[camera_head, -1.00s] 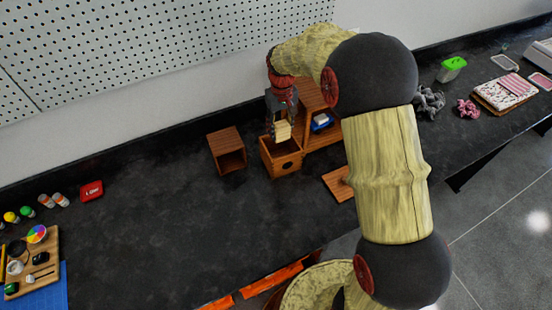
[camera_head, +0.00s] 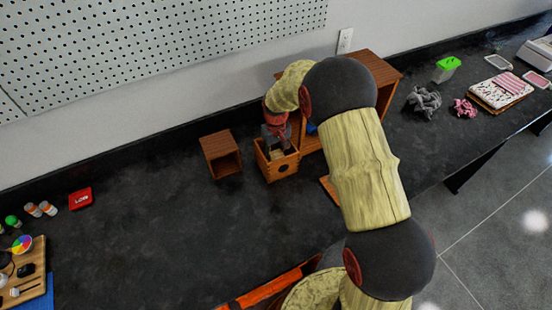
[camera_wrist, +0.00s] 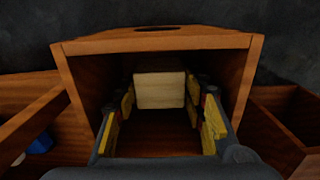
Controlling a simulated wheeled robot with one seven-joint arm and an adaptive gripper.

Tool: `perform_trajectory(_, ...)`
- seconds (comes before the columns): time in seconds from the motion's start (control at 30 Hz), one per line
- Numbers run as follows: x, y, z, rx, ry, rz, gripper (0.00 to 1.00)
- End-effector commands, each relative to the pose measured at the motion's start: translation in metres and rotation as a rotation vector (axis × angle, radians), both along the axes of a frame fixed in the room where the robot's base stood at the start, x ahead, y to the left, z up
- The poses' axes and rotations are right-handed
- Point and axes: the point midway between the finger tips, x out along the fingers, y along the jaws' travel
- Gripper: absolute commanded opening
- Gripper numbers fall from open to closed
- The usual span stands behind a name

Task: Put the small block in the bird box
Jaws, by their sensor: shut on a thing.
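The bird box (camera_head: 281,173) is a wooden box with an open top and a dark round hole in its front. It stands on the dark bench, and its rim also shows in the wrist view (camera_wrist: 155,44). My gripper (camera_head: 276,148) points down into the box's open top. The small pale wooden block (camera_wrist: 160,90) sits between the fingers, inside the box walls in the wrist view. My gripper is shut on it. The box floor shows below the block, but whether the block touches it I cannot tell. In the head view the block is mostly hidden.
An open wooden box (camera_head: 221,154) stands close left of the bird box. A larger wooden cabinet (camera_head: 378,72) stands behind and right, partly hidden by my arm. A red box (camera_head: 81,198) lies far left. The bench's middle is clear.

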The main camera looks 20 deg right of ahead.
Motion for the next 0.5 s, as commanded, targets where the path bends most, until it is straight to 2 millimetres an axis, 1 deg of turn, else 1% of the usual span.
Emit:
perform_trajectory(0.2, 0.0008, 0.0, 0.001, 0.0, -0.002, 0.0, 0.11)
perform_trajectory(0.33, 0.0005, 0.0, -0.0023, 0.0, -0.001, 0.0, 0.11)
perform_trajectory(0.37, 0.0005, 0.0, -0.0027, 0.0, -0.001, 0.0, 0.41)
perform_trajectory(0.5, 0.0005, 0.0001, -0.0021, 0.0, -0.001, 0.0, 0.48)
